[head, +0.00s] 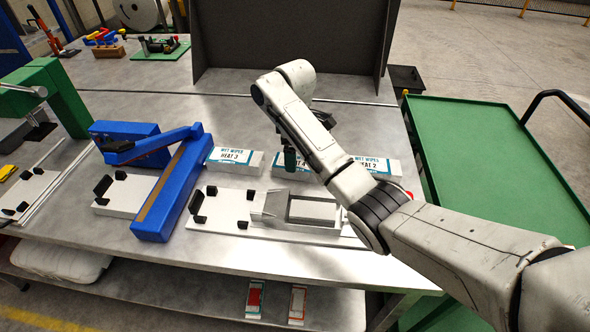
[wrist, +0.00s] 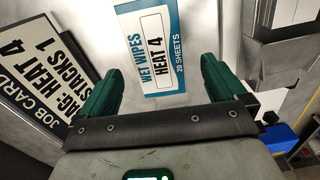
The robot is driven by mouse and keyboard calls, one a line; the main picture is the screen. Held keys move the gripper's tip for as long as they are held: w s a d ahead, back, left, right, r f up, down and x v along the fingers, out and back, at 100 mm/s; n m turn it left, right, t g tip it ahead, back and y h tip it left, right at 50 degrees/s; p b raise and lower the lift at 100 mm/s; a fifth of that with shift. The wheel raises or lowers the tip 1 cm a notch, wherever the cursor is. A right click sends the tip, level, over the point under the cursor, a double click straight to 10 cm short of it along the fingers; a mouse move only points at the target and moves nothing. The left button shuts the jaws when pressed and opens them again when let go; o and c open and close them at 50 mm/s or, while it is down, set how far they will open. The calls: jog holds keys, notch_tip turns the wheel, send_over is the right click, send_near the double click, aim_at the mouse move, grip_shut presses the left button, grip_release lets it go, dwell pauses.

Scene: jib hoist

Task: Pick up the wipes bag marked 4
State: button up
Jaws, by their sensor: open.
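The wipes bag marked HEAT 4 (head: 281,174) is a flat white packet with a teal band, lying on the steel bench. My arm hides part of it in the head view. In the wrist view the bag (wrist: 158,36) shows its printed face beyond and between the two green fingers. My gripper (wrist: 162,72) is open and empty. In the head view my gripper (head: 289,158) hangs at the bag, largely behind my own arm; I cannot tell the exact gap between fingers and bag.
Bag HEAT 3 (head: 233,159) lies to the left and bag HEAT 2 (head: 374,167) to the right. A job card reading HEAT 4 (wrist: 45,85) is at the left. A blue sealer (head: 172,190) and a white fixture plate (head: 222,208) stand nearer. A dark panel (head: 290,38) stands behind.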

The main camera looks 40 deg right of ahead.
notch_tip(320, 180, down, 5)
jog(key=shift+d+r+p, duration=0.1)
jog(key=shift+d+p, duration=0.05)
jog(key=shift+p, duration=0.15)
jog(key=shift+c, duration=0.3)
jog(key=c, duration=1)
jog(key=shift+o, duration=0.2)
jog(key=shift+w+r, duration=0.1)
jog(key=shift+r, duration=0.45)
jog(key=r, duration=0.1)
jog(key=s+r, duration=0.1)
jog(key=r, duration=0.1)
jog(key=s+r+p, duration=0.1)
jog(key=r, duration=0.1)
jog(key=shift+a+r, duration=0.1)
jog(key=shift+a, duration=0.3)
jog(key=s+a+r+p, duration=0.4)
jog(key=s+r+p, duration=0.2)
jog(key=s+p, duration=0.3)
jog(key=shift+s+r, duration=0.3)
jog(key=shift+s, duration=0.8)
